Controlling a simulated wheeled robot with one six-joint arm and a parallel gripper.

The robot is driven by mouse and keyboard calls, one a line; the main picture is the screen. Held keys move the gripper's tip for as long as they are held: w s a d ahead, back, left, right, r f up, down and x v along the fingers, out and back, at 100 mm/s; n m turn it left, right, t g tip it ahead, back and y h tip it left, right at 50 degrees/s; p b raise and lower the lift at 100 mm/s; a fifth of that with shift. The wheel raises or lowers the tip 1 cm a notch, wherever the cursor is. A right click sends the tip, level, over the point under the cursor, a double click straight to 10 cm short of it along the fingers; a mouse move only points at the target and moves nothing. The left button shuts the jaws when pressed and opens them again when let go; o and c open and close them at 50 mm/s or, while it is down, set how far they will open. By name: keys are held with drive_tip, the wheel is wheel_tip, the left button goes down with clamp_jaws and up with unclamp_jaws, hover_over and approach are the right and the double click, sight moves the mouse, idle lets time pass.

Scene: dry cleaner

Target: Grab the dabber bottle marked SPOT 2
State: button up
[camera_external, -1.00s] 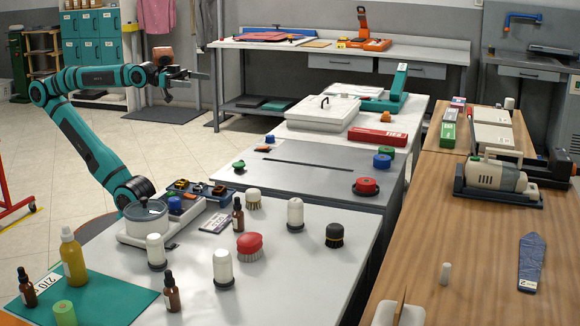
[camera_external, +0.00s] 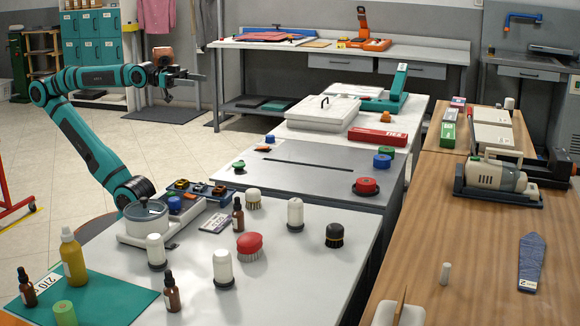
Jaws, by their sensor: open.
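Three white dabber-like bottles with dark bases stand upright on the light front table: a left bottle (camera_external: 156,251), a front bottle (camera_external: 223,269) and a back right bottle (camera_external: 295,215). No marking can be read on them, so I cannot tell which is SPOT 2. My gripper (camera_external: 194,76) is open and appears empty. It is held high, well above and away from the bottles, with its fingers pointing right.
Near the bottles are a red brush (camera_external: 249,246), a black-topped brush (camera_external: 334,235), a cream-topped brush (camera_external: 253,198) and a brown dropper bottle (camera_external: 238,217). A yellow bottle (camera_external: 73,258) stands on a green mat (camera_external: 112,296). The table's right front is clear.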

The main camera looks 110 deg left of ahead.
drive_tip(key=shift+r, duration=0.1)
drive_tip(key=w+d+r+g+h, duration=0.1)
drive_tip(key=w+d+r+g, duration=0.15)
drive_tip(key=w+d, duration=0.4)
drive_tip(key=w+d+r+m+g+h, duration=0.1)
drive_tip(key=w+d+r+g, duration=0.15)
drive_tip(key=w, duration=0.65)
drive_tip(key=w+d+r+g+h, duration=0.1)
drive_tip(key=w+d+r+g, duration=0.15)
drive_tip(key=w+d, duration=0.4)
drive_tip(key=m+g+y, duration=0.2)
drive_tip(key=g+y, duration=0.1)
drive_tip(key=g, duration=0.7)
hover_over(223, 268)
wheel_tip(223, 268, down, 18)
drive_tip(key=f, duration=0.7)
drive_tip(key=a+f, duration=0.1)
drive_tip(key=f, duration=0.3)
drive_tip(key=shift+s+f, duration=0.1)
drive_tip(key=shift+s, duration=0.15)
drive_tip(key=shift+s+a+f, duration=0.1)
drive_tip(key=shift+a+f, duration=0.1)
drive_tip(key=shift+f, duration=1.2)
drive_tip(key=shift+s+a+f, duration=0.1)
drive_tip(key=shift+a+f, duration=0.1)
drive_tip(key=shift+f, duration=1.2)
